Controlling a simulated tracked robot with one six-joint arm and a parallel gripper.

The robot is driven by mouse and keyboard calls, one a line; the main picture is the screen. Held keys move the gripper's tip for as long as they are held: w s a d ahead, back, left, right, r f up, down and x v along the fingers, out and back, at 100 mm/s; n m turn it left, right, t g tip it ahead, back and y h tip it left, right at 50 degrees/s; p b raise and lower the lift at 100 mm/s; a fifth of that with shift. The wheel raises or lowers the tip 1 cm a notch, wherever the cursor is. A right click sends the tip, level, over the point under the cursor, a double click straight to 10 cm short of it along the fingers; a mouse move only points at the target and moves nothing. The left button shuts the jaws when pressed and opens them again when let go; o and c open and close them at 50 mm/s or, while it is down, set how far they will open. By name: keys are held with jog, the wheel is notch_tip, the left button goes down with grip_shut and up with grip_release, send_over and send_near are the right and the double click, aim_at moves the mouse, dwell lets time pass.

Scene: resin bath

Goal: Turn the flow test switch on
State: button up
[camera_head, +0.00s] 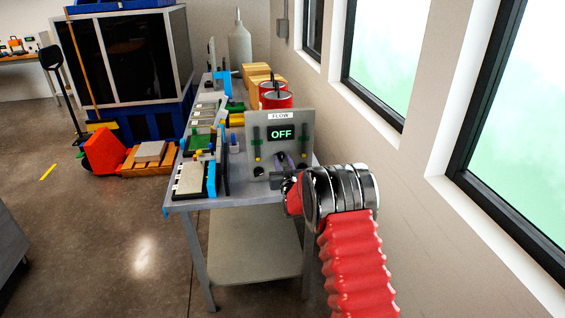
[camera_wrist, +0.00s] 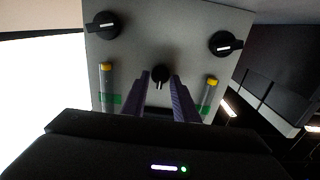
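The grey flow panel (camera_head: 302,128) stands upright on the bench, labelled FLOW, and its display (camera_head: 281,134) reads OFF. In the wrist view the panel face (camera_wrist: 190,35) carries a small central black knob (camera_wrist: 160,72) and two larger black knobs, one at left (camera_wrist: 102,25) and one at right (camera_wrist: 226,43). My gripper (camera_wrist: 160,76) is open. Its two purple fingers lie either side of the central knob in the picture; I see no clear contact. In the head view my gripper (camera_head: 288,159) is at the panel's lower front and partly hides the knobs there.
The bench (camera_head: 240,192) holds trays (camera_head: 190,178) along its left side, and red cans (camera_head: 275,96) and yellow boxes (camera_head: 262,76) behind the panel. A wall with windows (camera_head: 375,50) runs close on the right. Open floor (camera_head: 120,230) lies to the left.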

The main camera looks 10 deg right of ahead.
jog(key=shift+c, duration=0.7)
grip_shut()
